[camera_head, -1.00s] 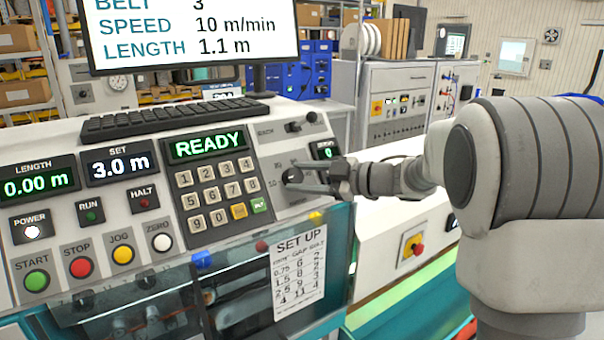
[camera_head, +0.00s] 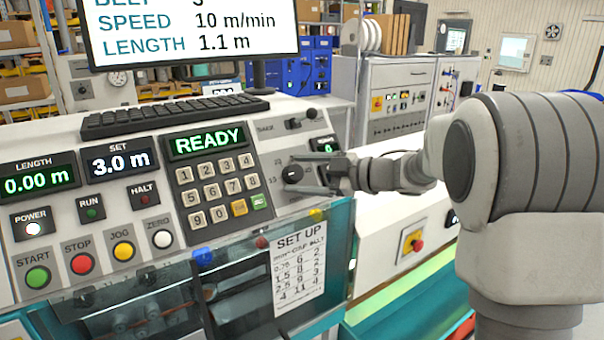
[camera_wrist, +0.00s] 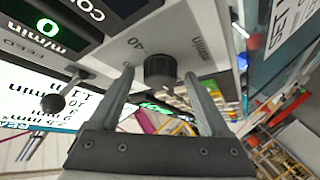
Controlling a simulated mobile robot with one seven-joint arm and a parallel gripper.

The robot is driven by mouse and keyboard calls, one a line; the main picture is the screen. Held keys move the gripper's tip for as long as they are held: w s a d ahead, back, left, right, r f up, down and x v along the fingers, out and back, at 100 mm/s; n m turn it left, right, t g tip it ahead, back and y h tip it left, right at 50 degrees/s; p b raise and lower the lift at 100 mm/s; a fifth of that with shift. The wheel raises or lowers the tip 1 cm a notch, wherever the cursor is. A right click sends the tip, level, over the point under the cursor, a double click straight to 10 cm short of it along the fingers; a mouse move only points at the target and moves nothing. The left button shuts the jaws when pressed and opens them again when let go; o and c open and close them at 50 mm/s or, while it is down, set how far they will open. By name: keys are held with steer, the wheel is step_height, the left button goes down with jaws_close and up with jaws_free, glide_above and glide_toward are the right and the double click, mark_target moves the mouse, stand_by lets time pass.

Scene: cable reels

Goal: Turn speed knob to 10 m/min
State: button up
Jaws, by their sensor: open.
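The speed knob (camera_head: 292,174) is a black round knob on the sloped panel, right of the keypad. In the wrist view the knob (camera_wrist: 160,69) stands between and just beyond my two finger tips, with a scale marked 40 and m/min beside it. My gripper (camera_head: 308,174) is open, its fingers spread on either side of the knob; contact cannot be told. In the wrist view my gripper (camera_wrist: 160,80) holds nothing. The speed display (camera_wrist: 50,28) reads 0 m/min. The monitor (camera_head: 190,30) shows SPEED 10 m/min and LENGTH 1.1 m.
A small lever (camera_head: 302,120) sits above the knob. The keypad (camera_head: 215,190) is close on the left. Below are a clear guard (camera_head: 190,290) and a SET UP sheet (camera_head: 298,268). START, STOP, JOG and ZERO buttons line the lower left.

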steer(key=shift+d, duration=0.15)
steer(key=b+v, duration=0.2)
steer(key=v, duration=1.5)
steer(key=shift+s, duration=0.1)
